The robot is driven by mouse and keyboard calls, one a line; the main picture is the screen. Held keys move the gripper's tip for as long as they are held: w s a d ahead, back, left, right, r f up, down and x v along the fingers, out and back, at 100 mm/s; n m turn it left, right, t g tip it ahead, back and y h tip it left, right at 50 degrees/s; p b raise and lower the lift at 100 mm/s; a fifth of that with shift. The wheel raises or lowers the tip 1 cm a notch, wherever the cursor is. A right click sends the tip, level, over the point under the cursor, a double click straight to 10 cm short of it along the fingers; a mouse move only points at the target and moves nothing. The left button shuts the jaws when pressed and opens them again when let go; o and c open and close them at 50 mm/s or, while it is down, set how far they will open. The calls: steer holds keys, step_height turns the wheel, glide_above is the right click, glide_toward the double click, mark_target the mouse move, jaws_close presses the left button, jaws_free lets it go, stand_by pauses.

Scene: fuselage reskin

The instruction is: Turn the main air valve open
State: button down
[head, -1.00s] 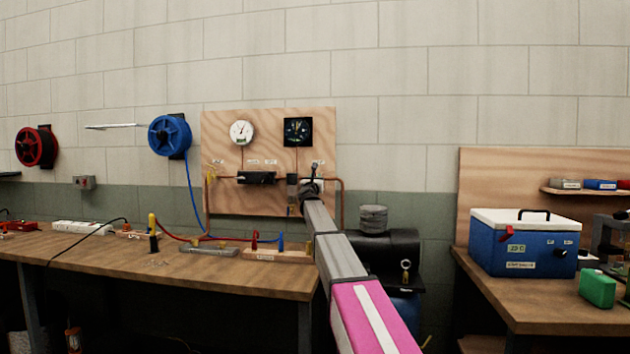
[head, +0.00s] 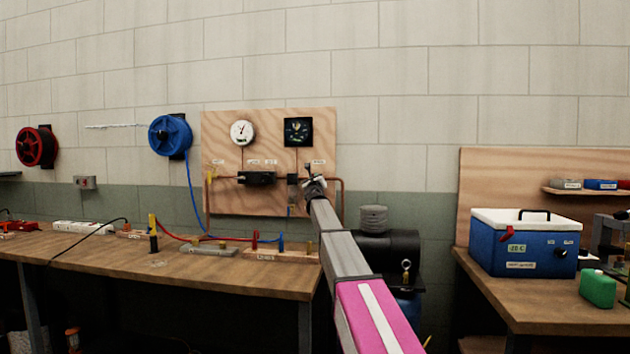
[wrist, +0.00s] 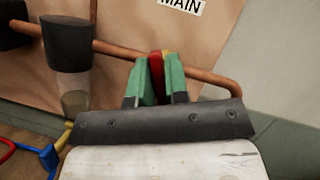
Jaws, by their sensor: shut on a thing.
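The main air valve shows in the wrist view as a red handle (wrist: 156,75) on a copper pipe, below a label reading MAIN (wrist: 182,4). My gripper (wrist: 156,82) has its green fingers on either side of the red handle and is shut on it. A bit of yellow brass shows beside the handle. In the head view my gripper (head: 313,184) is at the lower right of the plywood panel (head: 225,130), and my arm hides most of the valve.
A dark filter with a clear bowl (wrist: 70,65) hangs left of my gripper. The copper pipe (wrist: 215,72) bends down at the right. A workbench (head: 180,270) stands below.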

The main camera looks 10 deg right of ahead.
steer(key=n+y, duration=0.1)
steer(key=n, duration=0.1)
steer(key=n+y, duration=0.1)
steer(key=n, duration=0.2)
steer(key=shift+a+f+g, duration=0.1)
steer(key=shift+g, duration=0.2)
steer(key=shift+n+g+y, duration=0.4)
steer(key=shift+n+y, duration=0.3)
steer(key=shift+n, duration=1.2)
steer(key=n+g, duration=0.1)
steer(key=n, duration=0.2)
steer(key=n+g+y, duration=0.1)
steer(key=n, duration=0.2)
steer(key=shift+a+f, duration=0.1)
steer(key=shift+f, duration=0.1)
steer(key=c, duration=1.2)
jaws_free()
